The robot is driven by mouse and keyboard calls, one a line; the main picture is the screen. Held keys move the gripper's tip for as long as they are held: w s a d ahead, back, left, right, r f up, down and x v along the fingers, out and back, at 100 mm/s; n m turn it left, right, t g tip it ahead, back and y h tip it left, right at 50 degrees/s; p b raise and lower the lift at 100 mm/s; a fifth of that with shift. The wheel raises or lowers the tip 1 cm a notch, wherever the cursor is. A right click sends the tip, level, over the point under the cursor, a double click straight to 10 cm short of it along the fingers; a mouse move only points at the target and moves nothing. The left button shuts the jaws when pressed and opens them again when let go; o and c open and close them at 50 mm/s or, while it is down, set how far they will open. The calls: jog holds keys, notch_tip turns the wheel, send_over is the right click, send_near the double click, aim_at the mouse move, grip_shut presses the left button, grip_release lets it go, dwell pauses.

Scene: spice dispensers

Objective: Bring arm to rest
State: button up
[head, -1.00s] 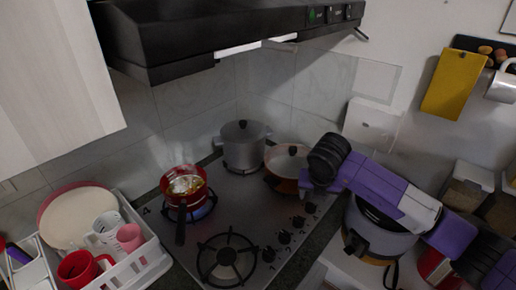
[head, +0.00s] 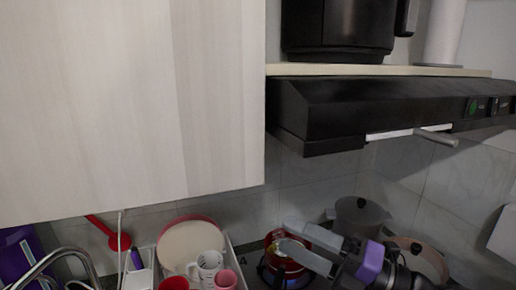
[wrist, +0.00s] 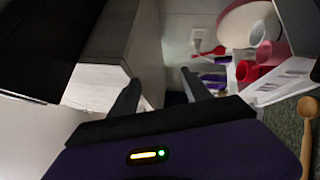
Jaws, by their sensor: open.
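My gripper (head: 283,234) is in the lower right of the head view, with its two grey fingers apart and pointing left. It looks empty. The fingers overlap the red pot (head: 272,240) in the picture; the real gap between them cannot be told. In the wrist view my gripper (wrist: 158,84) shows two dark fingers spread with nothing between them. The purple part of my arm shows behind the fingers; most of the arm is out of the frame.
A pale wall cabinet (head: 130,100) and black range hood (head: 400,110) hang above. A grey pot (head: 358,215) and a lidded pan (head: 425,258) stand on the stove.

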jog(key=s+d+r+m+t+y, duration=0.25)
jog(key=s+r+m+t, duration=0.25)
jog(key=r+m+t, duration=0.25)
jog(key=s+d+f+m+t+h+b, duration=0.1)
jog(key=s+d+f+m+t+h, duration=0.1)
jog(key=d+m+t+h, duration=0.45)
jog(key=s+d+f+m+t+h+b, duration=0.1)
jog(key=s+f+m+t+h, duration=0.2)
jog(key=m+h, duration=0.75)
jog(key=s+d+f+m+g+h+b, duration=0.1)
jog(key=s+d+f+m+g+h, duration=0.25)
jog(key=f, duration=0.55)
jog(key=s+f+m+g+h, duration=0.3)
jog(key=s+f+m+h, duration=0.1)
jog(key=s+f+m, duration=0.4)
jog(key=s+f+n+g+y+b, duration=0.1)
jog(key=s+f+n+g+y, duration=0.2)
jog(key=s+f, duration=0.8)
jog(key=s+g+y, duration=0.1)
jog(key=s+g, duration=0.1)
jog(key=s, duration=0.2)
jog(key=shift+a+f+y+b, duration=0.2)
jog(key=shift+f+y+b, duration=0.1)
jog(key=shift+f+b, duration=0.1)
